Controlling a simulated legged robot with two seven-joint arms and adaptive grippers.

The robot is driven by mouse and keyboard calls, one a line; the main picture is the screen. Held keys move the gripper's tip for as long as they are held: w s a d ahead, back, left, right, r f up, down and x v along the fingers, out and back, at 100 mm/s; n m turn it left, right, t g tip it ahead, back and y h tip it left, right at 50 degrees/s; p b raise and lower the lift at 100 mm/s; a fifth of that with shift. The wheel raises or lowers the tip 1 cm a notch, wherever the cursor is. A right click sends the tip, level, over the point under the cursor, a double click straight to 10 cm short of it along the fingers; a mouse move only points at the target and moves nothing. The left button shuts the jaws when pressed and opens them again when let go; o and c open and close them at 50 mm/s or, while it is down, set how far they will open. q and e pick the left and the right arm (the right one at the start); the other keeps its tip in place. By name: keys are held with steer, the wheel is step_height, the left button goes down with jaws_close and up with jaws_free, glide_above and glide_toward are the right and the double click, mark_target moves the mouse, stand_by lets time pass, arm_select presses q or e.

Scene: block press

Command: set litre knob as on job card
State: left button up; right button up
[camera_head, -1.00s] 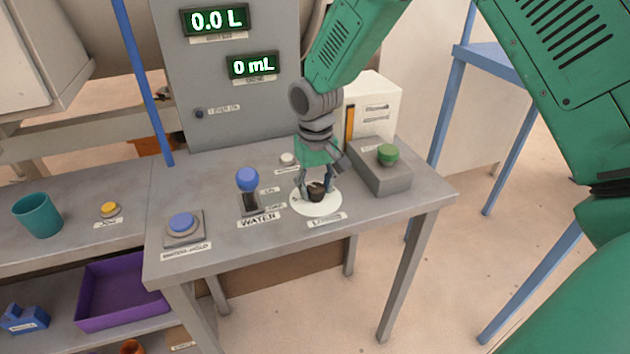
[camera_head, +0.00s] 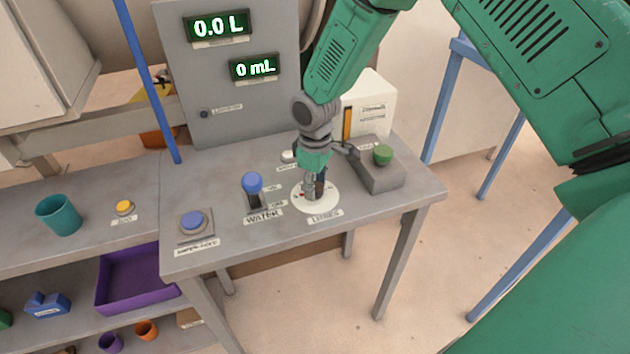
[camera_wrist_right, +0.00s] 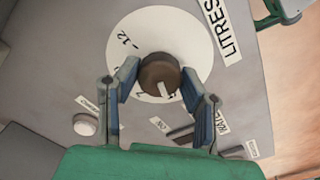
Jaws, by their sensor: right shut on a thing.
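The litre knob (camera_wrist_right: 158,76) is a dark brown round knob with a white mark on the side toward the bottom of the wrist view. It sits on a white dial (camera_head: 328,200), where a 12 is readable in the wrist view. The LITRES label (camera_head: 325,216) lies in front of the dial. My right gripper (camera_wrist_right: 160,88) is shut on the knob, one finger on each side; in the head view the gripper (camera_head: 314,192) largely hides the knob. The upper display (camera_head: 217,26) reads 0.0 L. My left gripper is not in view. I cannot make out a job card.
Left of the dial stand the blue-topped WATER lever (camera_head: 253,184) and a blue button (camera_head: 193,221). A grey box with a green button (camera_head: 382,155) is close on the right. A small white button (camera_head: 289,156) is behind. A teal cup (camera_head: 59,214) stands far left.

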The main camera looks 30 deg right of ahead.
steer(key=shift+n, duration=0.3)
steer(key=o, duration=1.1)
steer(key=shift+w, duration=0.1)
steer(key=shift+o, duration=0.2)
steer(key=shift+w+f, duration=0.1)
steer(key=shift+f, duration=0.05)
steer(key=shift+r, duration=0.55)
step_height(320, 180, up, 11)
steer(key=shift+f, duration=0.1)
